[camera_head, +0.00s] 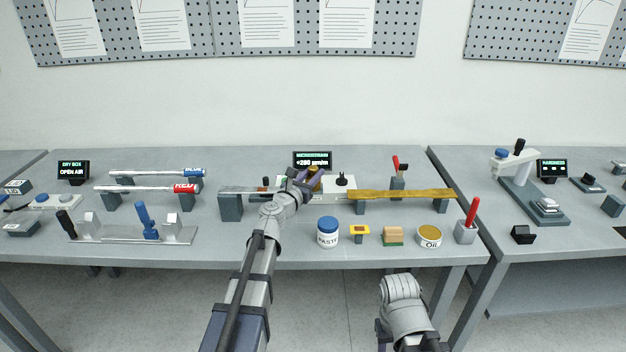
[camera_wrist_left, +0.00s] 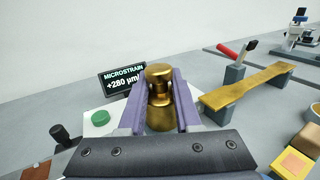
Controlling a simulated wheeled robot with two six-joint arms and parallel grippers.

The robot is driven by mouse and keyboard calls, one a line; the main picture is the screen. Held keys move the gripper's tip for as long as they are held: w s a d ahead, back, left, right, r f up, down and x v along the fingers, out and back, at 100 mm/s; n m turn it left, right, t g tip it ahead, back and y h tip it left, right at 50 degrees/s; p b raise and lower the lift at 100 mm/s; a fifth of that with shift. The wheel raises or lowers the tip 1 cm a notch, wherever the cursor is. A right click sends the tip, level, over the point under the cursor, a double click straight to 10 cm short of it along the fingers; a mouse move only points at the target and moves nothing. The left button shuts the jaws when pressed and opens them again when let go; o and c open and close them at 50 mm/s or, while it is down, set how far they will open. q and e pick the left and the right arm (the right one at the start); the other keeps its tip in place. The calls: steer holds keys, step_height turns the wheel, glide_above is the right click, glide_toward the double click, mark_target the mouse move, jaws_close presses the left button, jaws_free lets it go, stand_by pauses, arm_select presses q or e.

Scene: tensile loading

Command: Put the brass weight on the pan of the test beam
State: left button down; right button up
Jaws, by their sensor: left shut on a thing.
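The brass weight (camera_wrist_left: 159,98), a gold cylinder with a narrow neck and a wider cap, stands upright between the purple fingers of my left gripper (camera_wrist_left: 160,88). The gripper is shut on it. In the head view, my left gripper (camera_head: 305,180) and a bit of the weight (camera_head: 316,175) show in front of the microstrain display (camera_head: 312,160). A long gold beam (camera_head: 405,194) rests on grey blocks to the right; it also shows in the wrist view (camera_wrist_left: 248,87). I cannot make out a pan; the weight's underside is hidden. My right gripper's fingers are not visible.
A white instrument box (camera_head: 341,184) stands behind the left gripper. A paste jar (camera_head: 328,233), an oil tin (camera_head: 429,236) and a red-handled tool (camera_head: 470,216) line the bench's front. Rods and a blue-handled fixture (camera_head: 148,224) occupy the left.

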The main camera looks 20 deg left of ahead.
arm_select(q)
steer(key=shift+r, duration=0.1)
steer(key=c, duration=0.6)
jaws_free()
steer(key=shift+r, duration=0.15)
steer(key=s+a, duration=0.2)
steer(key=s, duration=0.9)
steer(key=shift+s, duration=0.4)
steer(key=shift+a, duration=0.1)
